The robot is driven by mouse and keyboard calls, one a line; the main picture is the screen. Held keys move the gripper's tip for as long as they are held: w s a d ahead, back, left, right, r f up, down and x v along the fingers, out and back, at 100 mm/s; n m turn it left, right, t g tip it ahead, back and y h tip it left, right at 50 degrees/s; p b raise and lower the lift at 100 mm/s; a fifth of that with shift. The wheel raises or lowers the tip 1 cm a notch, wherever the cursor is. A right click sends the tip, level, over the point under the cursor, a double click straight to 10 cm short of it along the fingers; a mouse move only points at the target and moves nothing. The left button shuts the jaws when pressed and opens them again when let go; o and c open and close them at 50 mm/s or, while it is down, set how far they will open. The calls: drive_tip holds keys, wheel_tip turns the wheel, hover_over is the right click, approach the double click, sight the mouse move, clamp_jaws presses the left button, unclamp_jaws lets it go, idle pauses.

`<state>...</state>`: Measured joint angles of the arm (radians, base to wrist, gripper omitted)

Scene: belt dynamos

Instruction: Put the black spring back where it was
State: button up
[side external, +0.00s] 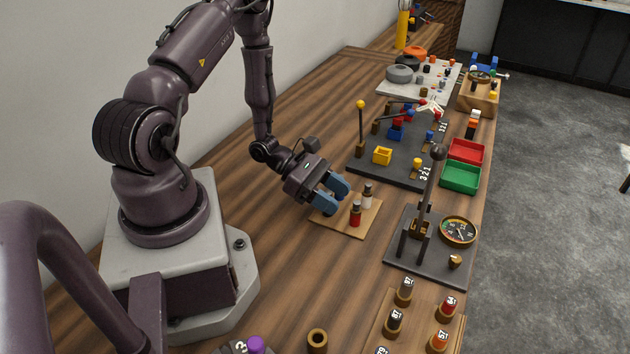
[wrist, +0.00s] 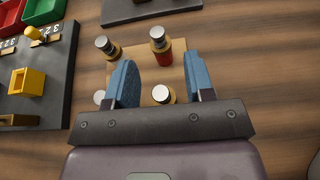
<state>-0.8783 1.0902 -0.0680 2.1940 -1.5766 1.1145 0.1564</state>
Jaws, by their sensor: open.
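My gripper (side external: 335,194) is open and pointed down at a small wooden board (side external: 350,222) with short pegs. In the wrist view its blue fingers (wrist: 162,72) stand apart on either side of a silver-topped peg (wrist: 162,94). That peg has a brass-coloured base. A red spring piece (side external: 355,213) stands on the board just beyond the fingers. A pale spring piece (side external: 367,196) stands beside it. Another silver-topped peg (wrist: 98,97) is partly behind the left finger. I cannot make out the black spring for certain in either view.
Red (side external: 466,151) and green (side external: 460,178) trays lie beyond. Numbered cylinders (side external: 404,291) stand in front.

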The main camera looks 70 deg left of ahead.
drive_tip(key=v, duration=1.1)
drive_tip(key=s+d+r+m+g+y, duration=0.1)
drive_tip(key=d+r+m+y, duration=0.3)
drive_tip(key=r+m, duration=0.9)
drive_tip(key=s+d+r+m+g+y, duration=0.1)
drive_tip(key=d+r+m+g+y, duration=0.2)
drive_tip(key=d+r+m, duration=0.8)
drive_tip(key=shift+s+r+m+y, duration=0.3)
drive_tip(key=shift+r+m+y, duration=1)
drive_tip(key=shift+r+m, duration=0.25)
